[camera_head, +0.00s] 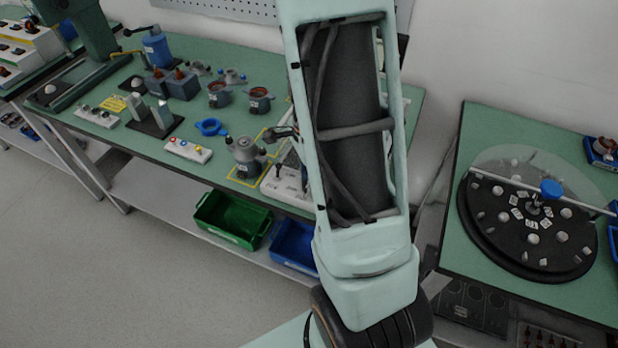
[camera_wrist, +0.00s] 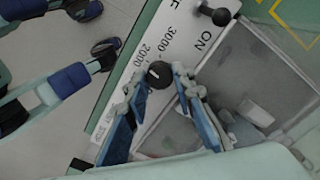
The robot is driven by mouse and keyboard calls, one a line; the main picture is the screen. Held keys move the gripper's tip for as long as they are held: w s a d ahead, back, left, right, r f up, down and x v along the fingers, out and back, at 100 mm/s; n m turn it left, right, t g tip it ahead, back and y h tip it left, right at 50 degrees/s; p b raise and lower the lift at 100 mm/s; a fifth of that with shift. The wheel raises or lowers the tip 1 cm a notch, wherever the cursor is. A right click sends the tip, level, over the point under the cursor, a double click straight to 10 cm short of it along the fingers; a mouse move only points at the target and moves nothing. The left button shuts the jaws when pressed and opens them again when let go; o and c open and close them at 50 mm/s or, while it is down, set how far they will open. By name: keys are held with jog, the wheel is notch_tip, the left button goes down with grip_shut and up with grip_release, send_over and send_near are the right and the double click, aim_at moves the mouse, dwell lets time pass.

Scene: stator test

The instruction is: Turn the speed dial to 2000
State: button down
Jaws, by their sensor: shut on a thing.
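The speed dial (camera_wrist: 160,74) is a round black knob on a white control panel (camera_wrist: 150,48) in the wrist view. Printed marks 3000 and 2000 lie beside it, and START is printed near the lower left end. I cannot make out which mark the dial points to. My gripper (camera_wrist: 161,77) is shut on the dial, with one fingertip on either side of it. In the head view the white panel (camera_head: 272,190) lies at the bench's front edge, partly behind my arm. My gripper cannot be made out clearly there.
A black-knobbed lever (camera_wrist: 217,15) stands by the ON mark. A clear-covered box (camera_wrist: 262,85) adjoins the panel. A stator fixture (camera_head: 245,150) stands left of the panel. Green (camera_head: 232,222) and blue (camera_head: 293,246) bins sit below. A round black turntable (camera_head: 500,248) is on the right bench.

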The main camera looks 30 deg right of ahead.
dwell(0.3)
jog(key=c, duration=1.9)
grip_release()
notch_tip(320, 180, up, 12)
